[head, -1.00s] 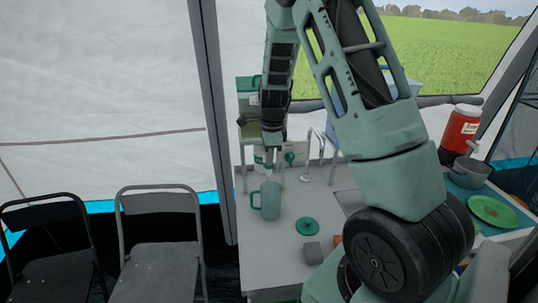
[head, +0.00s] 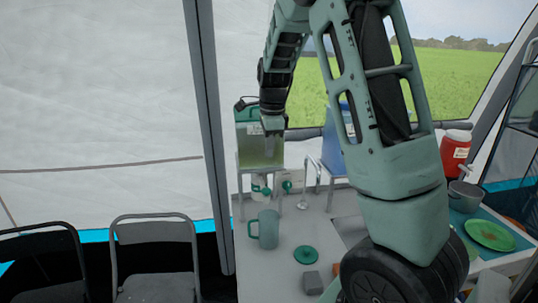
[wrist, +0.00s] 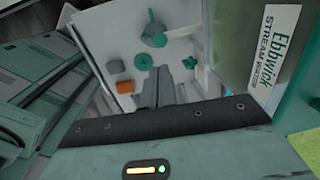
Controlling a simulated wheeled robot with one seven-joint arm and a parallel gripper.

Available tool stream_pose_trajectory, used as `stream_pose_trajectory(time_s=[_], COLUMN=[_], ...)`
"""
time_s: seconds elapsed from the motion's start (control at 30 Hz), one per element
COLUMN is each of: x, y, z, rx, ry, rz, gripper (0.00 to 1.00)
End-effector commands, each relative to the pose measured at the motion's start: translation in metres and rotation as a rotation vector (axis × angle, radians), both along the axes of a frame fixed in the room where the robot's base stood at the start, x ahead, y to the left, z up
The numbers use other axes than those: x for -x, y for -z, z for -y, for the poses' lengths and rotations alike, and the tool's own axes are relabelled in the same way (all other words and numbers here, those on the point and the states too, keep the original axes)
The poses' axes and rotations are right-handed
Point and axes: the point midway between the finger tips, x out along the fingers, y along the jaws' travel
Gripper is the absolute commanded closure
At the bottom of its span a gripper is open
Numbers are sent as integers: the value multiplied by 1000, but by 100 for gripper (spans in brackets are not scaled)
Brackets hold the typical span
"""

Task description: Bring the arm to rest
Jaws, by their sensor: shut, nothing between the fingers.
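My arm rises from the right of the head view and bends down at the upper middle. My gripper (head: 272,152) hangs pointing down, shut and empty, in front of the green water container (head: 248,135). In the wrist view its fingers (wrist: 160,78) are together above the worktop. The gripper is well above the worktop (head: 275,275) and seems apart from everything on it. The teal pitcher (head: 268,230) stands upright below it, with the round green lid (head: 305,255) nearby.
A grey block (head: 312,282) and an orange block (wrist: 125,87) lie near the lid. A red cooler (head: 455,150), a grey pot (head: 465,195) and a green plate (head: 490,235) stand at the right. Two folding chairs (head: 155,232) are at the left.

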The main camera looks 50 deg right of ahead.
Motion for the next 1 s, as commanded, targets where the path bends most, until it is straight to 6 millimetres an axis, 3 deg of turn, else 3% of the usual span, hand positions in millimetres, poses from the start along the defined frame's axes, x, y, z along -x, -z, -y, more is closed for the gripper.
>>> stream_pose_trajectory(time_s=[0.57,0.67,0.73,0.87,1.0], x=[-1,-3,-3,13,55], y=[1,5,10,20,32], z=[-5,-37,-75,-167,-260], rx=[-2,-12,-23,-34,-29], ry=[-20,-159,-334,-778,-1307], rz=[1,3,6,16,31], gripper=[100,100,100,100,100])
